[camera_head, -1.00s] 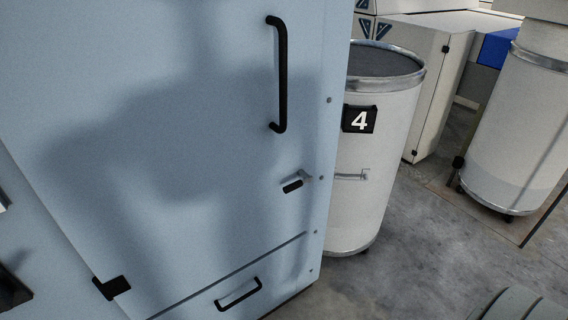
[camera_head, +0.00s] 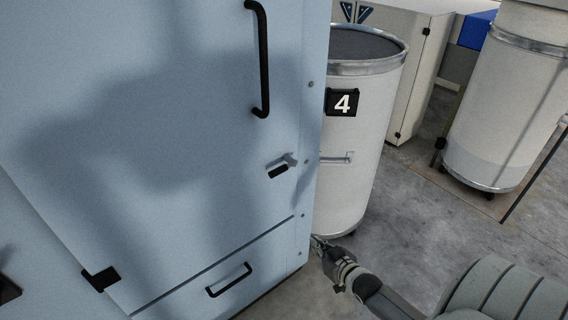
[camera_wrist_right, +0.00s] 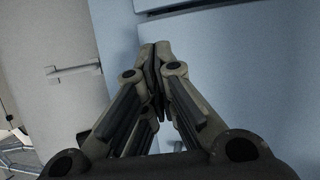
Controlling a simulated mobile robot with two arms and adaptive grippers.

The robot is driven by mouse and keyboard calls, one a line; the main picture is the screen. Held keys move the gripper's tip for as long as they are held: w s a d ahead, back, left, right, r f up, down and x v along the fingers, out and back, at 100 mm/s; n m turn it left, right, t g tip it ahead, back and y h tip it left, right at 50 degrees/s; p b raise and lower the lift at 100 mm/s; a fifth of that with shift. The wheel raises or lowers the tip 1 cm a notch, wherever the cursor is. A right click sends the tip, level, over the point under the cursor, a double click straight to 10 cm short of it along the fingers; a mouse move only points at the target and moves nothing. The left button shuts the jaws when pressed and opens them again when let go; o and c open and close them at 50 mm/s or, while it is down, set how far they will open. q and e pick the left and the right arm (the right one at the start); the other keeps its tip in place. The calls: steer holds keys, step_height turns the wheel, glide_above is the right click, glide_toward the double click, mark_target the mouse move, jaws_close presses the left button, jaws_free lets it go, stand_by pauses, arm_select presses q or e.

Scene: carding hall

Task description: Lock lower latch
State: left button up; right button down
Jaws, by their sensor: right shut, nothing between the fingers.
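The latch (camera_head: 280,167) is a small grey lever with a black grip on the pale blue cabinet door (camera_head: 150,130), near its right edge. The lever points up and to the right of the black grip. My right gripper (camera_head: 317,241) is below and to the right of the latch, by the cabinet's lower right edge, apart from the latch. In the right wrist view its fingertips (camera_wrist_right: 155,50) are together and empty in front of the blue cabinet. A pale piece at that view's top edge cannot be made out for certain. My left gripper does not show.
A black vertical handle (camera_head: 262,60) is above the latch, and a lower panel has a black handle (camera_head: 229,281). A white can marked 4 (camera_head: 345,185) stands close to the cabinet's right side. Another can (camera_head: 495,120) stands farther right. Grey floor lies between.

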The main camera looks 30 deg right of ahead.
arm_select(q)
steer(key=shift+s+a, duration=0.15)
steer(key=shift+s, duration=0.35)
arm_select(e)
steer(key=w+a+r+t+y, duration=0.1)
steer(key=w+r+t, duration=0.1)
steer(key=r, duration=1.1)
steer(key=w+a+r+n+t+y, duration=0.1)
steer(key=w+r+t+y, duration=0.1)
steer(key=r, duration=1.2)
steer(key=shift+w+a+n+t, duration=0.15)
steer(key=shift+w+n+t, duration=0.25)
steer(key=shift+t, duration=0.6)
steer(key=shift+w, duration=0.1)
steer(key=w, duration=0.3)
steer(key=w+r+p, duration=0.1)
steer(key=w, duration=0.5)
steer(key=shift+w+a+r+p, duration=0.25)
steer(key=shift+a+r+p, duration=0.05)
steer(key=shift+a, duration=0.05)
step_height(320, 180, down, 3)
steer(key=shift+s+f, duration=0.1)
steer(key=shift+f, duration=0.05)
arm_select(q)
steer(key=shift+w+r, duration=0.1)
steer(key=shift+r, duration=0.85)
arm_select(e)
steer(key=shift+s+f, duration=0.15)
steer(key=shift+f, duration=0.3)
